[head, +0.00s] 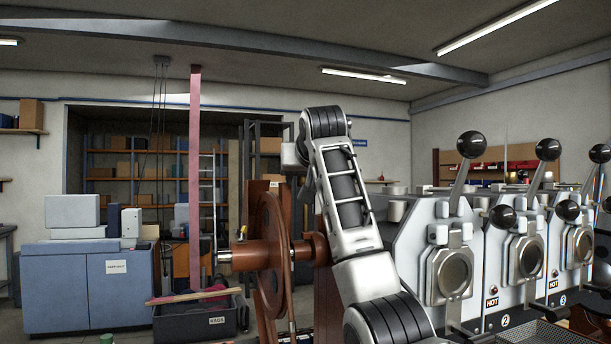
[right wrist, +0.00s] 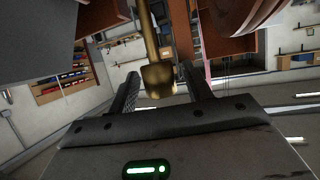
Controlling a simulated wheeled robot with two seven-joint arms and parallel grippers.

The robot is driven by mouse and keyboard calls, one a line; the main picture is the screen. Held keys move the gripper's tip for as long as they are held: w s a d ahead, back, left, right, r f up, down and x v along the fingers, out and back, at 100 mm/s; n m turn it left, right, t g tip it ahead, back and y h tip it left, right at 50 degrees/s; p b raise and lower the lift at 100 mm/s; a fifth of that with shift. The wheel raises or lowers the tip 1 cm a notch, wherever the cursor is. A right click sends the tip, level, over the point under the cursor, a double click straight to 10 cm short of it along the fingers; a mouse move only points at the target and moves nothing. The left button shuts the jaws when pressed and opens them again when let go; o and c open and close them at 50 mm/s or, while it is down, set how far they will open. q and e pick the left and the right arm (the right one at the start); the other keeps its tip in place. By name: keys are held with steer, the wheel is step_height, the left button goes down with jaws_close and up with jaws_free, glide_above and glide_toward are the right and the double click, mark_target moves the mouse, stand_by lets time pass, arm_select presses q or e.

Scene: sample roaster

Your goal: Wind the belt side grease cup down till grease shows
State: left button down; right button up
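The brass grease cup (right wrist: 158,80) shows in the right wrist view, with its brass stem running to the top edge. My right gripper (right wrist: 159,74) has its two dark ribbed fingers on either side of the cup, with narrow gaps visible; it looks open around it. In the head view my right arm rises in the middle and folds over at the top. Its gripper is mostly hidden behind the arm there, and I cannot make out the cup. No grease is visible on the cup. My left gripper is in neither view.
A reddish-brown pulley wheel (head: 271,262) on a shaft stands left of my arm. A red belt (head: 195,170) hangs vertically further left. A roaster bank (head: 497,270) with black-knobbed levers and HOT labels stands right. A dark bin (head: 196,320) sits low left.

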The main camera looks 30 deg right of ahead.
steer(key=c, duration=0.8)
steer(key=m+g+h, duration=0.2)
steer(key=m+h, duration=0.1)
steer(key=shift+a+r+m+h, duration=0.1)
steer(key=shift+m+h, duration=0.2)
steer(key=shift+m+g+h, duration=1.4)
steer(key=shift+m+g, duration=0.5)
steer(key=o, duration=1)
